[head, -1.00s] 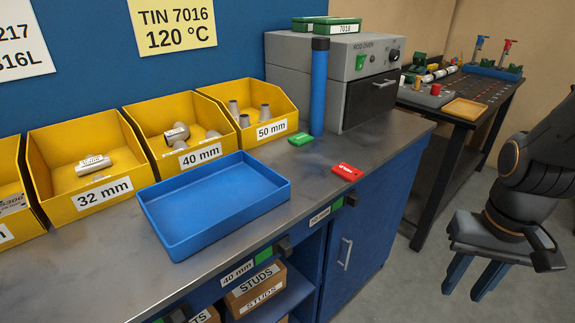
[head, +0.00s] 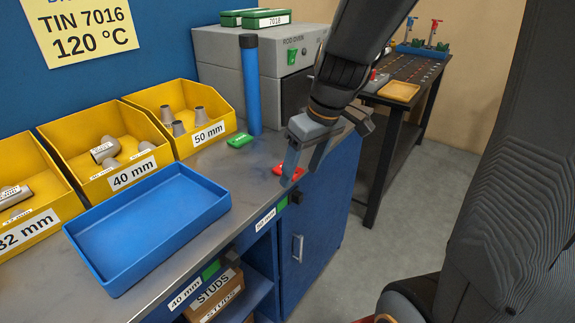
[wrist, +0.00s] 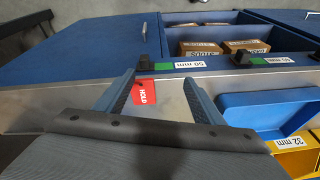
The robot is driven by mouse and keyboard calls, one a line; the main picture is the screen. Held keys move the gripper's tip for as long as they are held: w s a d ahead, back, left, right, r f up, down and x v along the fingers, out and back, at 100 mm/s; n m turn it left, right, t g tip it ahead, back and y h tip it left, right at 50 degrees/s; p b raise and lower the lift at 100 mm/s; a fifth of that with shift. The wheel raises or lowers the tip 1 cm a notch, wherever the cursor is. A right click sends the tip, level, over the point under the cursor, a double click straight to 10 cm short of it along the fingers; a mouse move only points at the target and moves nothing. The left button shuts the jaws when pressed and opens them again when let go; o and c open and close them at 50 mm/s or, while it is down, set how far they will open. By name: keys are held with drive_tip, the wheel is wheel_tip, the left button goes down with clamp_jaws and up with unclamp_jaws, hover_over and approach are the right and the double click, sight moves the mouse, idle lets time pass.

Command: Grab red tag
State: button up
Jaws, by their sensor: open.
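The red tag (head: 287,169) lies flat on the grey metal worktop near its front edge, partly hidden by my gripper in the head view. In the wrist view the red tag (wrist: 144,93) reads "HOLD" and shows between my open fingers, nearer the left one. My gripper (head: 304,170) is open and empty, pointing down at the tag. In the wrist view my gripper (wrist: 159,80) spans the tag with both fingers apart from it. I cannot tell the exact height of the fingertips above the worktop.
A green tag (head: 240,140) lies behind the red one, near a blue tube (head: 251,85) and a grey rod oven (head: 221,60). A blue tray (head: 150,220) and yellow bins (head: 182,115) stand to the left. Dark knobs (head: 296,197) stick out along the bench front.

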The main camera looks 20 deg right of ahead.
drive_tip(key=w+d+r+n+t, duration=0.1)
drive_tip(key=w+r+n, duration=0.1)
drive_tip(key=w+r, duration=0.2)
drive_tip(key=shift+y, duration=0.3)
drive_tip(key=shift+w+d+p+x, duration=0.1)
drive_tip(key=shift+p+x, duration=0.35)
drive_tip(key=shift+x, duration=1.45)
drive_tip(key=shift+w+d+p+x, duration=0.15)
drive_tip(key=shift+p+x, duration=0.3)
drive_tip(key=shift+x, duration=1.4)
drive_tip(key=c, duration=1.1)
drive_tip(key=shift+r, duration=0.1)
